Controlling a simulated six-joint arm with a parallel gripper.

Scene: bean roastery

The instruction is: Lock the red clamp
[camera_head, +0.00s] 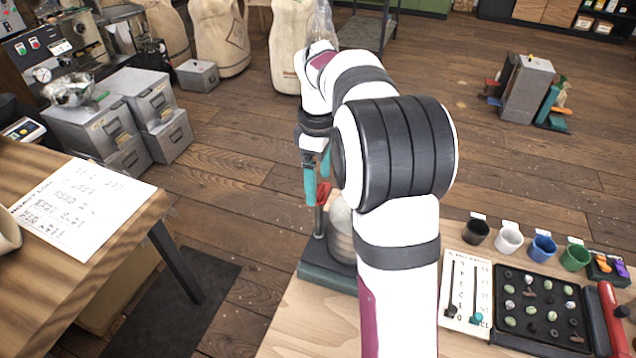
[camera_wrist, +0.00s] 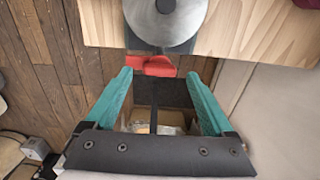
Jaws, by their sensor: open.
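The red clamp (camera_head: 323,194) shows beside my gripper in the head view, on the upper part of a device with a dark green base (camera_head: 318,272). In the wrist view the red clamp (camera_wrist: 152,66) lies crosswise between and just beyond my fingertips. My gripper (camera_wrist: 160,76) has two teal fingers spread apart, with nothing held between them. In the head view my gripper (camera_head: 313,182) points down at the left of the device. A round grey metal disc (camera_wrist: 188,35) of the device shows beyond the clamp. My arm hides part of the device in the head view.
The device stands on a wooden worktop (camera_head: 283,325). To the right are a black sample tray (camera_head: 548,345), a slider panel (camera_head: 480,275) and several small cups, including a blue cup (camera_head: 543,247). A wooden table (camera_head: 125,250) stands left, with open floor between.

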